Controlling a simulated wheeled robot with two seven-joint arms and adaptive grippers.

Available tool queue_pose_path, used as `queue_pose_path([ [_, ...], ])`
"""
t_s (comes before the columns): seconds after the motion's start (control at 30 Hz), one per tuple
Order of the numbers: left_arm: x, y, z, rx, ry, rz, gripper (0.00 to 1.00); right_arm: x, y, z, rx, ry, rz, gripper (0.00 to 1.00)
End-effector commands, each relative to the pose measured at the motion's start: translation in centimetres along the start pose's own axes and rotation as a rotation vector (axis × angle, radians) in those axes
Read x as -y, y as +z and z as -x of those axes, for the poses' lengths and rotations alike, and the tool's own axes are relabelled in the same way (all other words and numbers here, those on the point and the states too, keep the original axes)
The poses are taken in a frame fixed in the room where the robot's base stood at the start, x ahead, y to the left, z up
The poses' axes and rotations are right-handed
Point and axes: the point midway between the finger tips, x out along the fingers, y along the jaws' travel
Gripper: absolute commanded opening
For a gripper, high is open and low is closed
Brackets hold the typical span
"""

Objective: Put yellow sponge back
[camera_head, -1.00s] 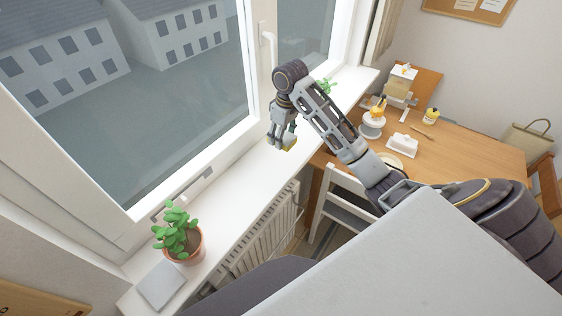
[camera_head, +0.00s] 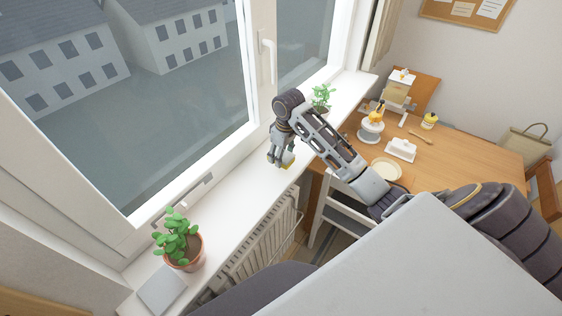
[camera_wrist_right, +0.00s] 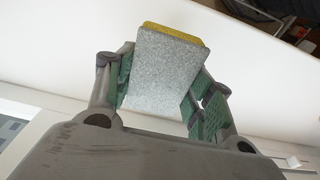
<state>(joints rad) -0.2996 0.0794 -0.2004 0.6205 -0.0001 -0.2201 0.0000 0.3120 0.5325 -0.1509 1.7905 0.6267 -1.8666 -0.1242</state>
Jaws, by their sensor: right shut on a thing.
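The yellow sponge (camera_wrist_right: 163,72) is between the fingers of my right gripper (camera_wrist_right: 163,88) in the right wrist view. Its broad grey face points at the camera and a yellow edge shows at the far end. In the head view, my right gripper (camera_head: 279,160) hangs low over the white windowsill (camera_head: 232,197), shut on the sponge. Only a small yellow bit of the sponge (camera_head: 288,159) shows there. I cannot tell whether the sponge touches the sill. My left gripper is not in view.
A potted plant (camera_head: 180,240) and a flat grey pad (camera_head: 161,289) stand at the near end of the sill. Another plant (camera_head: 321,97) stands at the far end. A window handle (camera_head: 267,55) juts out nearby. A wooden table (camera_head: 455,152) with dishes is at right.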

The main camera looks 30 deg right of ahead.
Motion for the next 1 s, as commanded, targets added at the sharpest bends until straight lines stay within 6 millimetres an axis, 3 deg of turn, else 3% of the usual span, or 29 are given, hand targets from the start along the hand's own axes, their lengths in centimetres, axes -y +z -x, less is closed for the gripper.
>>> queue_pose_path([
  [0.4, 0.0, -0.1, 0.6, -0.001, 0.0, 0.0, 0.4, 0.1, 0.5, -3.4, 0.001, -0.001, -0.001, 0.34],
  [0.87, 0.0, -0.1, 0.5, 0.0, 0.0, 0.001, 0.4, 0.0, 0.5, -3.9, 0.001, 0.0, 0.0, 0.34],
  [0.9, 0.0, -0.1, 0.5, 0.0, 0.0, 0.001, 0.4, 0.0, 0.5, -3.9, 0.001, 0.0, 0.0, 0.56],
  [1.0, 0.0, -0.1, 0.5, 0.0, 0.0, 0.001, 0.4, 0.0, 0.5, -3.9, 0.001, 0.0, 0.0, 0.69],
])
